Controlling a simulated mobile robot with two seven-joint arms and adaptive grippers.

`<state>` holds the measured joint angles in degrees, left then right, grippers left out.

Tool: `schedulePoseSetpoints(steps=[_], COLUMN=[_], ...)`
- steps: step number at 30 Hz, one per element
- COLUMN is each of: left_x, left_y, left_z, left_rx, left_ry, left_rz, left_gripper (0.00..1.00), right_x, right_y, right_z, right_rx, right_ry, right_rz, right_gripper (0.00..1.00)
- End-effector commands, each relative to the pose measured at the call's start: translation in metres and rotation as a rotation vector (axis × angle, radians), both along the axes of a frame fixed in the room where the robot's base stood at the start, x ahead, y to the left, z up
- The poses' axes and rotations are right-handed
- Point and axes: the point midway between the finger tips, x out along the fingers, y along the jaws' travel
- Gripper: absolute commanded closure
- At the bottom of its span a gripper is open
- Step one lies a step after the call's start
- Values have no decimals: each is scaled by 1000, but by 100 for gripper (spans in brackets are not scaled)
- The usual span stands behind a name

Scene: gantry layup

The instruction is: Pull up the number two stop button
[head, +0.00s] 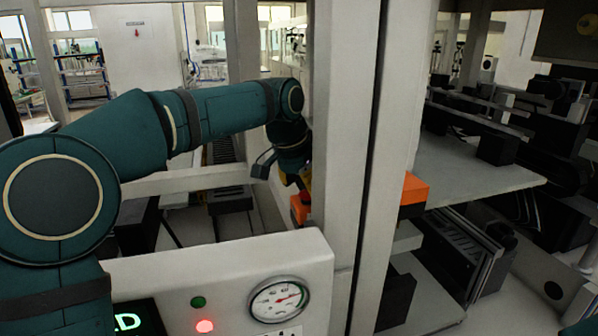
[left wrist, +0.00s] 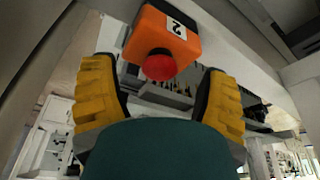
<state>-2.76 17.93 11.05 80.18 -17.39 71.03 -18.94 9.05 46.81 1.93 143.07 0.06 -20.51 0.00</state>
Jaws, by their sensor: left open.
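The number two stop button is an orange box (left wrist: 170,40) with a white label reading "2" and a round red button (left wrist: 159,65). In the left wrist view it sits at the top centre, ahead of and between the two yellow fingers. My left gripper (left wrist: 158,100) is open, and its fingers are apart from the button, with nothing between them. In the head view the left gripper (head: 293,183) is beside the pale upright post, just above the orange box (head: 300,208), which is partly hidden by the gripper and post. My right gripper does not show.
A white panel (head: 215,270) with a round gauge (head: 278,300), a green light and a lit red light stands in front. A thick pale post (head: 345,130) is close at the right of the gripper. Another orange box (head: 414,188) is right of the post.

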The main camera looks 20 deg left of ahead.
Motion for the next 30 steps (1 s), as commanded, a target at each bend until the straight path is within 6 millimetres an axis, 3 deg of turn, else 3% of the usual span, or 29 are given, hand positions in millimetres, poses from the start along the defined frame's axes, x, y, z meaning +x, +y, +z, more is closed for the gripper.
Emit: schedulePoseSetpoints(steps=[6, 15, 16, 21, 22, 30], left_x=[3, 4, 4, 4, 4, 4], left_y=[-2, -3, -3, -3, -3, -3], left_z=[-14, -15, -15, -15, -15, -15], left_rx=[0, 0, 0, 0, 0, 0], left_ry=[0, 0, 0, 0, 0, 0], left_rz=[0, 0, 0, 0, 0, 0], left_gripper=[26, 26, 32, 91, 99, 100], right_x=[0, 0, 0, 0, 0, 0], right_y=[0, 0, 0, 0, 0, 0], right_z=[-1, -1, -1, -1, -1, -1], right_rx=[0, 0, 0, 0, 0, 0], right_ry=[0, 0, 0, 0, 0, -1], right_rz=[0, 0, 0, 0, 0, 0], right_gripper=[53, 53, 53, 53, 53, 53])
